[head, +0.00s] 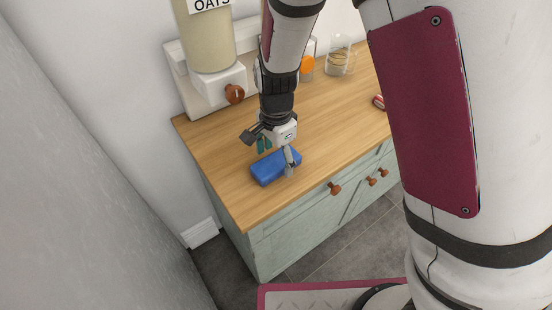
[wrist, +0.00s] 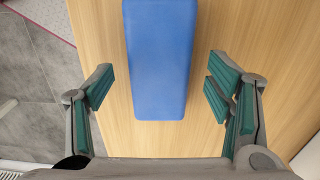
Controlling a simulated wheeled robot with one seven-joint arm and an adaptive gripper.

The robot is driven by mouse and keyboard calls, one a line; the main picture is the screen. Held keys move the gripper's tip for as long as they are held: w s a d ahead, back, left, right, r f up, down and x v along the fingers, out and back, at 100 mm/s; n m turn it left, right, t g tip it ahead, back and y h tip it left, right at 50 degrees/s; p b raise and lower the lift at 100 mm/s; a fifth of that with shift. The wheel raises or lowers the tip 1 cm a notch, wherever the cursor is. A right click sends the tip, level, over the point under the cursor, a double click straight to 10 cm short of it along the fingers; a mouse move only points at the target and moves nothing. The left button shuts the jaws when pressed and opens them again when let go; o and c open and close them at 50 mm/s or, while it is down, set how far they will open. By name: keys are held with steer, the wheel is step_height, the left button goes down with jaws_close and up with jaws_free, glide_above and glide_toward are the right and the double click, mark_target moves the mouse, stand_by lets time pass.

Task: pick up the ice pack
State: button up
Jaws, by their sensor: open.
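The ice pack is a blue rounded block (head: 275,167) lying flat on the wooden counter near its front left corner. In the wrist view the ice pack (wrist: 160,60) lies lengthwise between the two fingers, with its far end cut off by the top edge. My gripper (head: 277,153) is right at the ice pack, pointing down, with one finger at its front side and the other behind. In the wrist view my gripper (wrist: 160,90) is open, with a gap of bare wood between the ice pack and each finger's green pad. The gripper holds nothing.
The wooden counter (head: 325,125) is clear around the ice pack. An oats dispenser (head: 208,45) stands at the back left. A glass jar (head: 339,57) and an orange-lidded container (head: 307,68) stand at the back. A small red and white item (head: 379,102) lies to the right.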

steer(key=shift+f, duration=0.95)
steer(key=c, duration=1.4)
steer(key=shift+r, duration=0.1)
